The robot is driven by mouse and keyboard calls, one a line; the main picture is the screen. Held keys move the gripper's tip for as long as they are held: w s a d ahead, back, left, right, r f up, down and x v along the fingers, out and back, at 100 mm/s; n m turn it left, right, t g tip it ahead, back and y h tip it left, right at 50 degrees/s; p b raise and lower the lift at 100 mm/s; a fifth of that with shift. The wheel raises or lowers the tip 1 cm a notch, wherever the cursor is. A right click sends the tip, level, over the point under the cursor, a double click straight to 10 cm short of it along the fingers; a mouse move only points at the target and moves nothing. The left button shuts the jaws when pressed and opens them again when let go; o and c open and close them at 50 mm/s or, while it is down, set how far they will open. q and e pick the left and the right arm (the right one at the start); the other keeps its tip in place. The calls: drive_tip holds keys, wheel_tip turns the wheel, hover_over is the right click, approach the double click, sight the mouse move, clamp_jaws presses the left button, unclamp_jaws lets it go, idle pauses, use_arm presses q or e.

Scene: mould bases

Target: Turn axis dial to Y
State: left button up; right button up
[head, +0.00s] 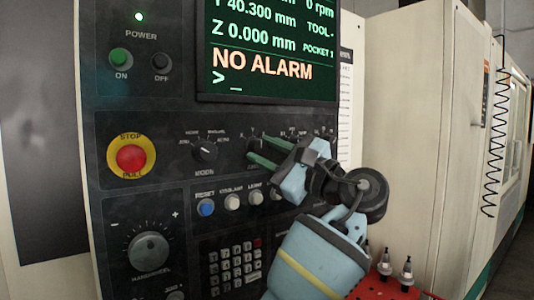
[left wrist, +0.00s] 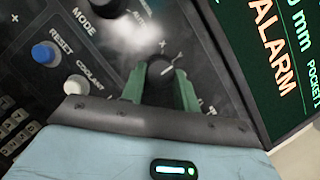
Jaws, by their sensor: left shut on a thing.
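The axis dial (left wrist: 159,72) is a round black knob on the dark control panel. In the left wrist view it sits between the two green fingers of my left gripper (left wrist: 160,82), which is shut on it. Small white letters, an X among them, lie around its upper edge; a pale mark on the knob points up and to the right, but I cannot tell exactly which letter it meets. In the head view my left gripper (head: 257,149) reaches the panel below the screen, and its fingers mostly hide the dial. My right gripper is not in view.
The mode dial (head: 204,151) is left of my fingers. Below are a blue reset button (head: 206,207), several white buttons and a keypad (head: 234,266). A red emergency stop (head: 131,159) and handwheel (head: 148,251) are further left. The screen (head: 268,50) is above.

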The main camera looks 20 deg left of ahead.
use_arm(q)
drive_tip(key=shift+n, duration=0.3)
drive_tip(key=o, duration=1)
